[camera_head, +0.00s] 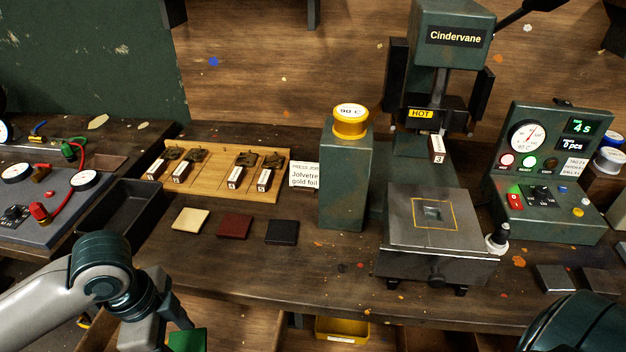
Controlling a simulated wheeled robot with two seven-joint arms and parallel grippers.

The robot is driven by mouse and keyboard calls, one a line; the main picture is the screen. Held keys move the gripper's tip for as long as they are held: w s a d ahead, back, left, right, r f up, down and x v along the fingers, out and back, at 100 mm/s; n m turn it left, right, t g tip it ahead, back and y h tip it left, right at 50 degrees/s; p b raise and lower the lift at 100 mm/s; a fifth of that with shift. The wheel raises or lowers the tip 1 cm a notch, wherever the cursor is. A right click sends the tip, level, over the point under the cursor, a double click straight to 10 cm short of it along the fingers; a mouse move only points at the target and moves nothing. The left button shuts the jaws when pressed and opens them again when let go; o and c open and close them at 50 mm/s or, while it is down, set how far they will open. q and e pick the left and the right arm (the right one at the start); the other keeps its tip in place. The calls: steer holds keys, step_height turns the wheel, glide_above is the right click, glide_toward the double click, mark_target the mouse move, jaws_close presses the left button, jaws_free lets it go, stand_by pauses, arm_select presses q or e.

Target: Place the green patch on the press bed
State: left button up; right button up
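The green patch (188,341) shows at the bottom edge of the head view, in front of the table's front edge. My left gripper (178,328) comes in from the lower left and appears shut on the patch; its fingertips are partly cut off by the frame. The press bed (400,229) is a grey metal plate at the right, with a yellow outlined square around a small recess. Its top is bare. It stands well to the right of my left gripper. Of my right arm only a dark link shows at the bottom right; its gripper is out of view.
Cream (190,220), red (234,226) and black patches (282,231) lie in a row on the table. A control panel (545,175) stands right.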

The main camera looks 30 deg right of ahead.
arm_select(q)
steer(key=w+a+r+n+t+y, duration=0.1)
steer(key=w+a+r+n, duration=0.3)
steer(key=a+n, duration=0.4)
steer(key=w+a+r+n+t, duration=0.1)
steer(key=w+a+r+n, duration=0.4)
steer(key=n, duration=0.8)
steer(key=w+a, duration=0.2)
steer(key=a, duration=0.1)
steer(key=shift+w+n+y, duration=0.15)
steer(key=shift+n+y, duration=0.15)
steer(key=shift+y, duration=0.1)
